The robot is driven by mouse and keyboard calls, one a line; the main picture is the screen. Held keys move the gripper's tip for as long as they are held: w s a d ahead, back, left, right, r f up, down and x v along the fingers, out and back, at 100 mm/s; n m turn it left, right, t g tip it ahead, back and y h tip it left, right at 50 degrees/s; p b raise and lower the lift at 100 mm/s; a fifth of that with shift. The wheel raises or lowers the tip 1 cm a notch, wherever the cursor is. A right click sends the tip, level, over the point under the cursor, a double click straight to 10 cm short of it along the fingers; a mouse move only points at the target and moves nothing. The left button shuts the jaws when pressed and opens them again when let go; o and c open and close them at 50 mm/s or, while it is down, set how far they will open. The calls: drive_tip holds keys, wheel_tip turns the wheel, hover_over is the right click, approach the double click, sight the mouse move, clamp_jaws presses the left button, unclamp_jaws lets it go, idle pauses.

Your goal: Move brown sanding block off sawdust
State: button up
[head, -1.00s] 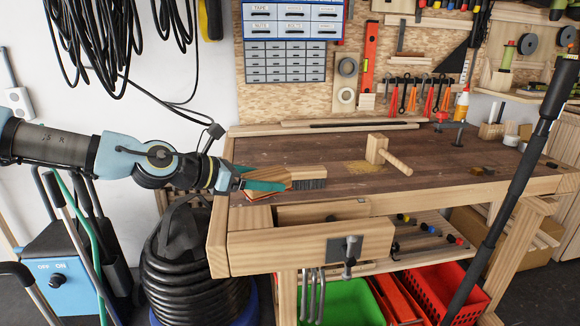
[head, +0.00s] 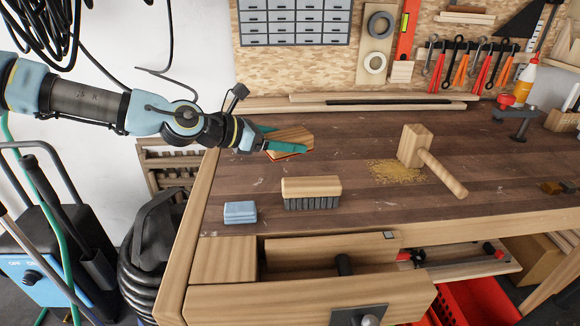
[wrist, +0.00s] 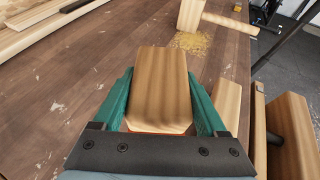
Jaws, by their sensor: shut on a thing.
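The brown sanding block (head: 291,136) is a wooden block with a reddish underside. My gripper (head: 289,139) is shut on it, one teal finger along each side, at the left part of the bench. In the wrist view the block (wrist: 158,85) sits between the two fingers, its near bottom edge red-orange. Its exact height above the bench cannot be told. The sawdust (head: 392,173) lies in a yellow patch to the right, apart from the block. It also shows at the top of the wrist view (wrist: 190,43).
A wooden mallet (head: 416,147) stands at the sawdust. A bristle brush (head: 311,187) and a blue block (head: 240,212) are near the front left. The bench top (head: 340,135) is clear between gripper and sawdust. An open drawer (head: 310,300) sticks out in front.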

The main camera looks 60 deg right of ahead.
wheel_tip(320, 180, down, 8)
drive_tip(key=shift+r+p, duration=0.1)
drive_tip(key=shift+p, duration=0.45)
drive_tip(key=o, duration=1.4)
drive_tip(key=b+v, duration=0.2)
drive_tip(key=v, duration=1)
drive_tip(key=shift+a, duration=0.1)
